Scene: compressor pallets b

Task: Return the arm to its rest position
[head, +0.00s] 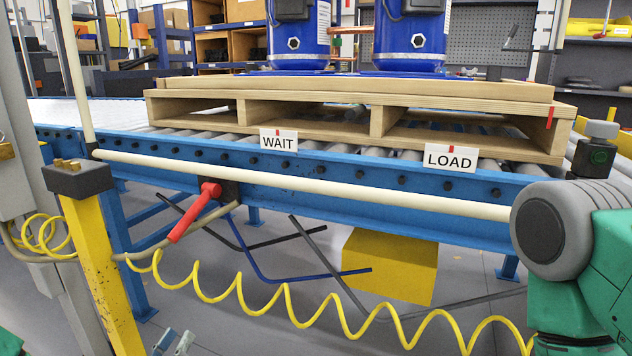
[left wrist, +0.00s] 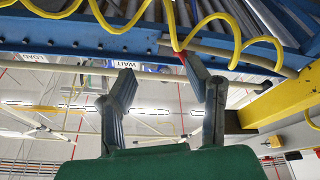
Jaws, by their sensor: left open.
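My left gripper (head: 173,343) shows only partly, as grey fingers at the bottom edge of the head view, below the blue conveyor. In the left wrist view its two grey fingers (left wrist: 160,72) are spread apart with nothing between them. The green body of this gripper fills the bottom of that view. My right gripper is not in view. A green and grey arm link, which looks like mine, stands at the right of the head view.
A blue roller conveyor (head: 408,180) carries a wooden pallet (head: 345,100) with blue compressors (head: 412,38). A cream rail (head: 310,183), a red lever (head: 194,212), a yellow coiled hose (head: 240,300) and a yellow post (head: 100,265) are close by. A yellow box (head: 390,265) is underneath.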

